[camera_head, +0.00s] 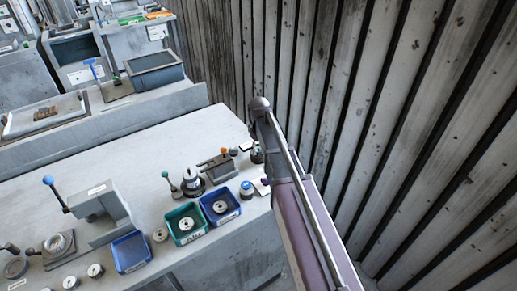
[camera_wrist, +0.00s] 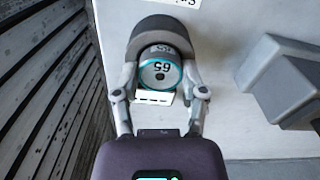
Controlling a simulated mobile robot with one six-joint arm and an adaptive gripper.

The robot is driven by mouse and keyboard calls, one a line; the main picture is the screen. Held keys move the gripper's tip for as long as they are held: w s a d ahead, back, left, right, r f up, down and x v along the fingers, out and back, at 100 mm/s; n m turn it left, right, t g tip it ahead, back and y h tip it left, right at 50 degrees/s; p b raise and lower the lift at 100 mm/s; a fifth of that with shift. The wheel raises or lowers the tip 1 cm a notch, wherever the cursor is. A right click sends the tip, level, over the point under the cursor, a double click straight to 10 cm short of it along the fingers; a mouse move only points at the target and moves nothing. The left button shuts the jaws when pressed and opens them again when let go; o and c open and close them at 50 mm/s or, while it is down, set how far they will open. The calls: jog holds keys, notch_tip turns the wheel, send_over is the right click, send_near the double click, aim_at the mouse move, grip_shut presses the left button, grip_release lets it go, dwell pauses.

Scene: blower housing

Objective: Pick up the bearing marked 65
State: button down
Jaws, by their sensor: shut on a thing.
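In the wrist view, the bearing marked 65 (camera_wrist: 160,72) is a round grey piece with a teal ring, its number printed on the face. My gripper (camera_wrist: 161,78) has one finger on each side of it and is shut on it. A thick dark grey curved body (camera_wrist: 158,28) sits around the bearing's far side. I cannot tell whether the bearing is clear of it. In the head view my gripper is mostly hidden by my arm, at the far right end of the bench, and the bearing cannot be made out.
The grey bench (camera_head: 150,160) carries a green bin (camera_head: 183,240), a blue bin (camera_head: 219,222), another blue bin (camera_head: 131,268) and a lever press (camera_head: 100,208). A slatted wall (camera_head: 400,110) stands close on the right. A grey block (camera_wrist: 285,88) is right of my gripper.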

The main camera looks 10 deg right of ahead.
aim_at(259, 149)
jog(key=shift+r+p, duration=1.6)
jog(key=shift+r, duration=0.15)
jog(key=s, duration=1)
jog(key=s+r+p, duration=0.1)
jog(key=s, duration=0.5)
jog(key=shift+r, duration=0.1)
